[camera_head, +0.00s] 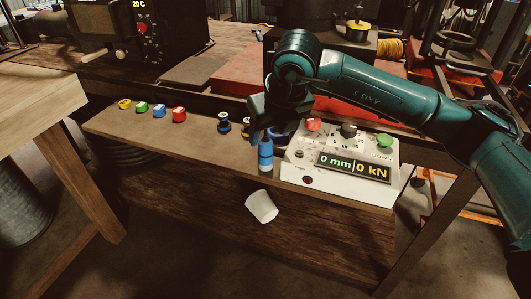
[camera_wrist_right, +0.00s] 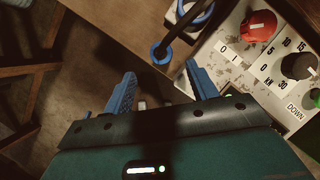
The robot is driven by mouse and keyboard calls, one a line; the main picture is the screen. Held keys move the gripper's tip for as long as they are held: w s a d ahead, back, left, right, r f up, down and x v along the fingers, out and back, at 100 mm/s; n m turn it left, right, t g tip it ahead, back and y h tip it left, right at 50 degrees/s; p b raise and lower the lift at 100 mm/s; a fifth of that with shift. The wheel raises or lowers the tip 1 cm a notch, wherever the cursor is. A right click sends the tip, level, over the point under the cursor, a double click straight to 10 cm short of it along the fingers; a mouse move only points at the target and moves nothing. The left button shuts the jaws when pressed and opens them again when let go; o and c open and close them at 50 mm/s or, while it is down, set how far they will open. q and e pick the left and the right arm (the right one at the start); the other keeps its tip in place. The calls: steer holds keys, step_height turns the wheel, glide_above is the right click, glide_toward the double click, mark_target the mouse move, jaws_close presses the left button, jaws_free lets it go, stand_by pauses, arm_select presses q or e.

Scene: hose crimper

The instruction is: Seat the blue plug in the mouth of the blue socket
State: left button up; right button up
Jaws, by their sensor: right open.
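My right gripper (camera_wrist_right: 162,85) is open, its two blue fingers spread and pointing at the bench top. In the head view, it hangs over the bench's front edge, left of the control box. In the wrist view, a blue ring (camera_wrist_right: 162,53) with a dark hose or cord lies just beyond the fingertips, apparently untouched. A second blue ring on a white piece (camera_wrist_right: 188,9) lies behind it. On the bench, a small blue piece (camera_head: 158,110) sits in a row, and a darker blue piece (camera_head: 224,122) is farther right. Which is plug or socket I cannot tell. My left gripper is out of view.
Yellow (camera_head: 125,104), green (camera_head: 141,107) and red (camera_head: 179,114) pieces share the row. The control box (camera_head: 340,180), reading 0 mm and 0 kN, stands close right of the gripper. Bench space between the rows is clear.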

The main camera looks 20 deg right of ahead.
mark_target(268, 142)
steer(key=x, duration=0.3)
steer(key=p+x, duration=0.1)
steer(key=x, duration=0.3)
steer(key=shift+d, duration=0.15)
steer(key=shift+w+f, duration=0.25)
steer(key=shift+f, duration=0.35)
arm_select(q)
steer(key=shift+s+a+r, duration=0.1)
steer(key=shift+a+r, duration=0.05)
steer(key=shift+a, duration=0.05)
arm_select(e)
steer(key=shift+c, duration=0.6)
steer(key=shift+r, duration=0.1)
steer(key=c, duration=1)
